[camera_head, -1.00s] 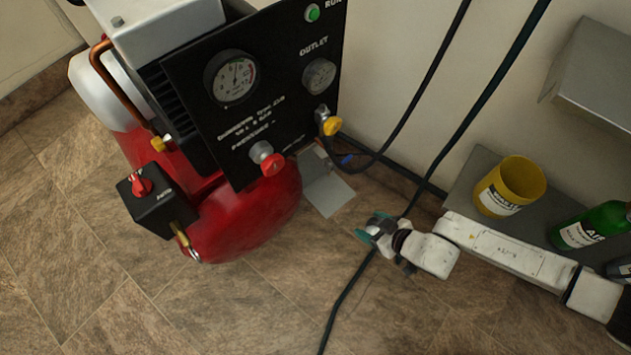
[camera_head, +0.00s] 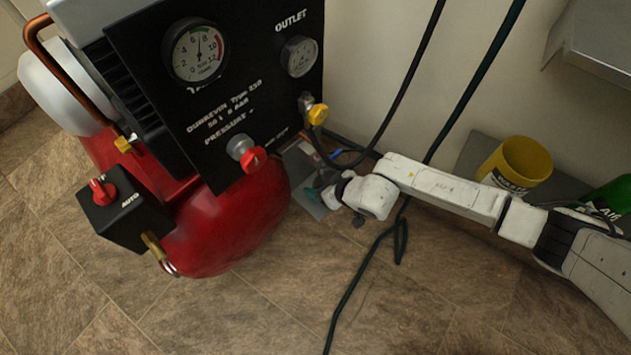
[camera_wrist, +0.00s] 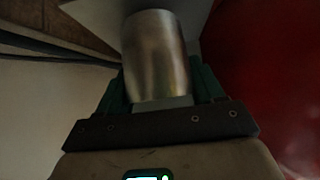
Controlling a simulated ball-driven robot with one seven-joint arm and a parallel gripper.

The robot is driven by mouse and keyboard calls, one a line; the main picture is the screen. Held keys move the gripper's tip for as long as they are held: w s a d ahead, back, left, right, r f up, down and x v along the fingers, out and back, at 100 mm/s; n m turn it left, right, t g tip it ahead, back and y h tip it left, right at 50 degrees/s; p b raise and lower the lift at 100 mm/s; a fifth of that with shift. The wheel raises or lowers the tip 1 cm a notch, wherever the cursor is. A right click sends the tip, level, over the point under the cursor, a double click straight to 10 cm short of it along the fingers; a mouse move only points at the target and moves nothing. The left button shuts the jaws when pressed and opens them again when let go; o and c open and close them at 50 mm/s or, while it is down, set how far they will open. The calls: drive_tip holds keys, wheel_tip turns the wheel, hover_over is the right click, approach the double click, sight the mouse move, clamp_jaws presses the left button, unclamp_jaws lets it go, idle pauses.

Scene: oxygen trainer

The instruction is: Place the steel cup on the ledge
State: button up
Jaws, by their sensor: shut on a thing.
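The steel cup (camera_wrist: 156,52) is between the green fingers of my gripper (camera_wrist: 160,95) in the wrist view, and the gripper is shut on it. In the head view my gripper (camera_head: 323,193) is low, beside the red compressor tank, and the cup is mostly hidden there. A flat grey plate (camera_head: 301,163), which may be the ledge, lies just behind the gripper against the compressor. I cannot tell whether the cup touches it.
The red compressor (camera_head: 235,222) with its black panel stands close left of my gripper. Dark hoses (camera_head: 398,95) hang down and run along the floor. A grey shelf (camera_head: 474,152) on the right holds a yellow cup (camera_head: 522,163) and a green bottle (camera_head: 612,196). A steel hood (camera_head: 605,50) is above.

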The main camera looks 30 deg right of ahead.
drive_tip(key=shift+w+a+f+b, duration=0.2)
drive_tip(key=shift+w+b, duration=0.15)
drive_tip(key=shift+w, duration=0.2)
drive_tip(key=shift+w+a+f+b, duration=0.2)
drive_tip(key=shift+w+b, duration=0.1)
drive_tip(key=shift+w, duration=0.25)
drive_tip(key=shift+s, duration=0.1)
drive_tip(key=o, duration=0.9)
drive_tip(key=shift+f, duration=0.1)
drive_tip(key=shift+d+r, duration=0.1)
drive_tip(key=shift+r, duration=0.25)
drive_tip(key=shift+p+v, duration=2.95)
drive_tip(key=shift+v, duration=2.9)
